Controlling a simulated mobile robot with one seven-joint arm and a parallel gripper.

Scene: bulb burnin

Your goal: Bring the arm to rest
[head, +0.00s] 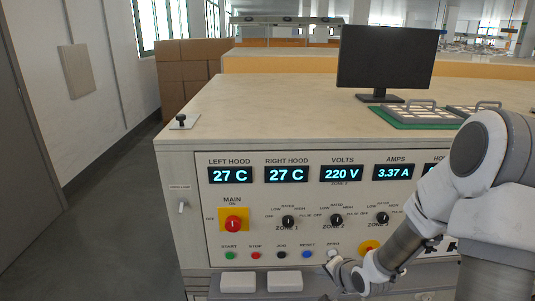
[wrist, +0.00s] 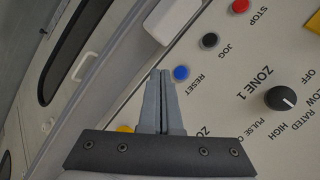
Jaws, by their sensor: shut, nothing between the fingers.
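My gripper (wrist: 160,74) is shut and empty in the wrist view, its two grey fingers pressed together. The fingertips appear beside the blue RESET button (wrist: 181,73); I cannot tell whether they touch the panel. In the head view my arm (head: 405,240) reaches in from the right, bent, with its end low in front of the panel near the button row. The fingers are hard to make out there.
The control panel (head: 205,260) has lit displays, a red MAIN switch (head: 233,223), zone knobs (head: 288,221) and a row of buttons. On the bench top (head: 270,100) stand a monitor (head: 385,58) and trays (head: 408,113) on a green mat. Open floor (head: 100,215) lies left.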

